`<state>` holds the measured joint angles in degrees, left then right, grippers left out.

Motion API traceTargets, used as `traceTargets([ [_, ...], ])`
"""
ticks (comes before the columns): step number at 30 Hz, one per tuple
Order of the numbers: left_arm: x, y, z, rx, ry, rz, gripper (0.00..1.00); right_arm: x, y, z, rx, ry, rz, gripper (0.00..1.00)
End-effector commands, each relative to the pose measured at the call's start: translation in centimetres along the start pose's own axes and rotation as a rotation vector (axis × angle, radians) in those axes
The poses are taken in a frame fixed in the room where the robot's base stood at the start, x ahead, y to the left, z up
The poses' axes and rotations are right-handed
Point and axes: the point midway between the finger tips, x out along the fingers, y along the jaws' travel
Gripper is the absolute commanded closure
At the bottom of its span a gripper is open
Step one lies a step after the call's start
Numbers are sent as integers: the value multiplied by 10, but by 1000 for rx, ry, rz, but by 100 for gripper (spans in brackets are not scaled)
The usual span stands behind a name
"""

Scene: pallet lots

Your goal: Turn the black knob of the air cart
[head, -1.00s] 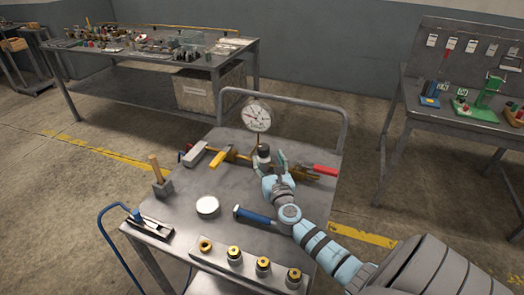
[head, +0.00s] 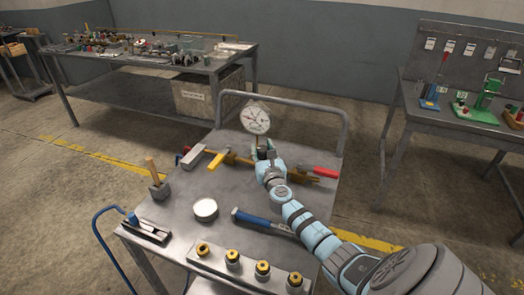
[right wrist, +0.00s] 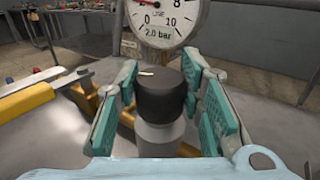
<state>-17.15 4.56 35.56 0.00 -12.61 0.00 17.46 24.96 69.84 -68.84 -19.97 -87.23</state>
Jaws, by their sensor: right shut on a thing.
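The air cart (head: 180,205) is a grey metal trolley with a brass pipe line across its top. The black knob (right wrist: 162,92) shows in the right wrist view as a short cylinder with a pale mark on top, above a grey base. My right gripper (right wrist: 162,95) has its teal finger pads on either side of the knob, shut on it. In the head view my right gripper (head: 264,158) largely hides the knob. The round gauge (head: 255,118) stands just behind; its face reads "2.0 bar" in the right wrist view (right wrist: 162,32). My left gripper is not in view.
A yellow-handled lever (head: 217,158) and a red-handled one (head: 322,172) flank the knob. Workbenches stand behind and right.

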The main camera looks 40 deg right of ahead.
Motion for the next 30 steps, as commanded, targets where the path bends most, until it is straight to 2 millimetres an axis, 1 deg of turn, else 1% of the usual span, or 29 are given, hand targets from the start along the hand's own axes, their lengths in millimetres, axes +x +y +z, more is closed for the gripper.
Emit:
traceTargets([
  [3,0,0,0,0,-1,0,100,0,0,0,0,0,31,93],
  [8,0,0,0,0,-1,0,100,0,0,0,1,0,30,93],
  [9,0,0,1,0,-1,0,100,0,0,0,0,0,29,60],
  [11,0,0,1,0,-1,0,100,0,0,0,0,0,29,51],
  [12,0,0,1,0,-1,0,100,0,0,0,0,0,29,44],
  [20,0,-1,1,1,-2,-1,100,0,0,0,0,0,30,44],
  [23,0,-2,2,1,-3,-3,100,-4,0,0,-1,-1,29,44],
  [26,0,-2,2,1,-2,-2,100,-20,-1,-1,-1,-1,31,44],
  [29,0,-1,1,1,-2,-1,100,-47,-2,-1,-1,1,32,44],
  [30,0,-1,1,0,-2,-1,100,-59,-2,-2,-3,2,33,44],
])
